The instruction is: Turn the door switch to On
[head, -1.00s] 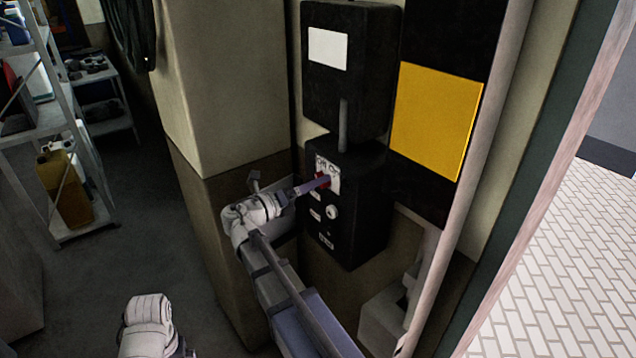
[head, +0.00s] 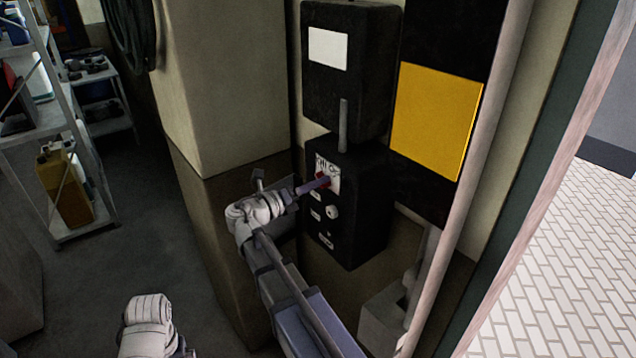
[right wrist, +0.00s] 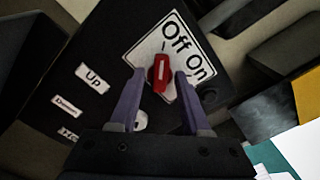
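The door switch is a red knob (right wrist: 161,74) on a white plate (right wrist: 150,52) marked Off and On. In the right wrist view, the white line on the knob points towards the mark under Off. In the head view the knob (head: 323,181) is small and partly covered by my gripper. My right gripper (right wrist: 159,78) is open, with one purple finger on each side of the knob and gaps visible beside it. In the head view my right gripper (head: 316,186) reaches the black control box (head: 360,215) from the left. My left gripper is not in view.
Labels Up (right wrist: 92,78) and Down (right wrist: 67,106) sit on the same box, beside a round pale button (head: 332,211). Another black box (head: 350,85) is above. A pale pillar (head: 220,90) stands left of the arm. A vertical post (head: 470,200) stands to the right.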

